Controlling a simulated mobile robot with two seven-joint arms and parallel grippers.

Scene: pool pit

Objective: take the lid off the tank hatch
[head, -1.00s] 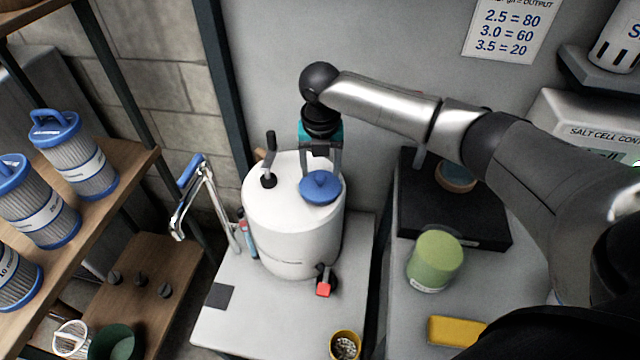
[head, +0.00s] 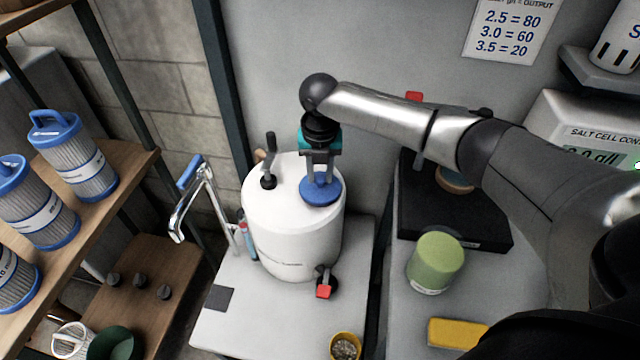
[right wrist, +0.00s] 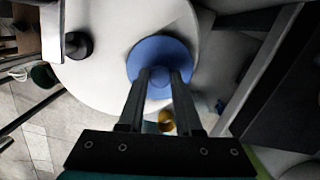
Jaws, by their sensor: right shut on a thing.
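The white tank (head: 290,235) stands on a light grey bench. Its round blue lid (head: 321,193) lies on the right part of the tank's top, and it shows in the right wrist view (right wrist: 160,58) too. My right gripper (head: 320,176) points down from above and is shut on the lid's knob. In the right wrist view its two fingers (right wrist: 163,78) close on the middle of the lid. The lid sits at the tank top; I cannot tell whether it is raised at all. The hatch opening is hidden under it. My left gripper is not in view.
A black lever (head: 269,165) stands up on the tank top, left of the lid. A red-handled valve (head: 324,290) sticks out at the tank's front. A yellow cup (head: 345,346) and green jar (head: 436,262) stand nearby. Bare bench shows left of the cup.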

